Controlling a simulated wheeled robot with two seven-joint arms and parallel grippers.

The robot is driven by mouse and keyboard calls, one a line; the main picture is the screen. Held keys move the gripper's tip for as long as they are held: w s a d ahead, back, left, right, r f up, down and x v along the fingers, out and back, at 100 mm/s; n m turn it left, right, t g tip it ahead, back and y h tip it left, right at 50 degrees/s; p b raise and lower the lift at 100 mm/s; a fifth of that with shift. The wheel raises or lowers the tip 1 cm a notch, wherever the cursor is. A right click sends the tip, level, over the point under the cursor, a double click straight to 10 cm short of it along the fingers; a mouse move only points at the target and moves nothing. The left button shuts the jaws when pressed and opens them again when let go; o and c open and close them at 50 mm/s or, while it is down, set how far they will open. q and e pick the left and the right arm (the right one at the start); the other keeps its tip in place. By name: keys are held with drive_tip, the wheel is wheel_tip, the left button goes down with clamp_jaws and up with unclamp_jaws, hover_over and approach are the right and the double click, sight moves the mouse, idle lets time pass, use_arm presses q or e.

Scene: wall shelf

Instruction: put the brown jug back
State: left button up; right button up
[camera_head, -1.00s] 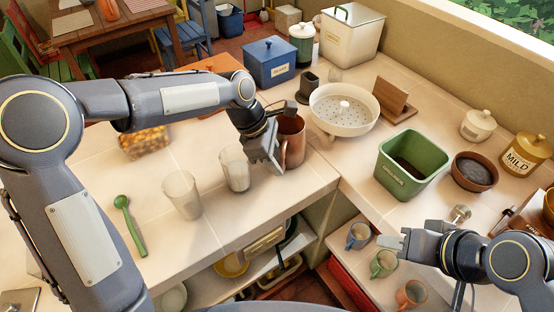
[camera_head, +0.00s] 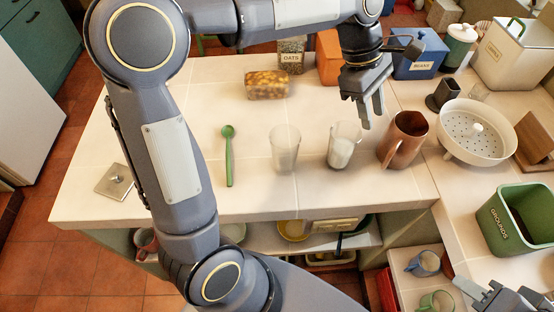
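The brown jug (camera_head: 404,140) is a coppery brown vessel standing upright on the counter, right of the two glasses, its handle toward the lower left. My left gripper (camera_head: 372,112) hangs above and to the left of the jug, fingers pointing down. It looks open and empty, and appears apart from the jug.
A glass with white liquid (camera_head: 342,152) and an emptier glass (camera_head: 284,155) stand left of the jug. A white colander (camera_head: 465,140) is close on its right. A green grounds bin (camera_head: 505,222) stands lower right. The counter's left part is mostly clear around a green spoon (camera_head: 229,160).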

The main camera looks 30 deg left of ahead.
use_arm(q)
drive_tip(key=s+a+m+t, duration=0.3)
drive_tip(key=s+a+m, duration=0.3)
drive_tip(key=s+a, duration=0.35)
drive_tip(key=s+a+f+m+t, duration=0.1)
drive_tip(key=s+f+m, duration=0.2)
drive_tip(key=s, duration=0.3)
drive_tip(key=s+a+f+m+t, duration=0.1)
drive_tip(key=s+a+f+m, duration=0.1)
drive_tip(key=s+m, duration=0.3)
drive_tip(key=shift+s+f+t+y, duration=0.4)
drive_tip(key=shift+s+f, duration=0.1)
drive_tip(key=shift+f, duration=0.25)
drive_tip(key=shift+a, duration=0.1)
